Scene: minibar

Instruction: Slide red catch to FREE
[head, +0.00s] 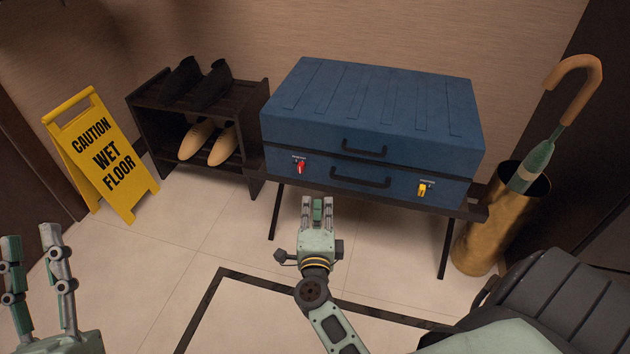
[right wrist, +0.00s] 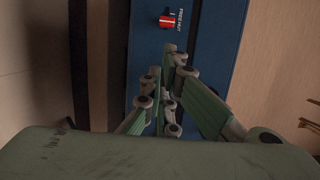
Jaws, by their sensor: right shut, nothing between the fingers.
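A blue suitcase (head: 365,115) lies flat on a dark luggage rack. The red catch (head: 301,167) is on its front face, left of the lower handle, with a small pale label above it. The catch also shows near the top of the right wrist view (right wrist: 167,21); its exact setting is too small to tell. My right gripper (head: 318,203) is shut and empty, in front of the suitcase, below and slightly right of the red catch and apart from it. My left gripper (head: 32,238) is open and empty at the far left, away from the suitcase.
A yellow catch (head: 424,190) sits at the right of the suitcase front. Two black handles (head: 360,180) lie between the catches. A shoe rack (head: 250,150) and wet-floor sign (head: 105,155) stand left; a brass umbrella stand (head: 495,235) stands right.

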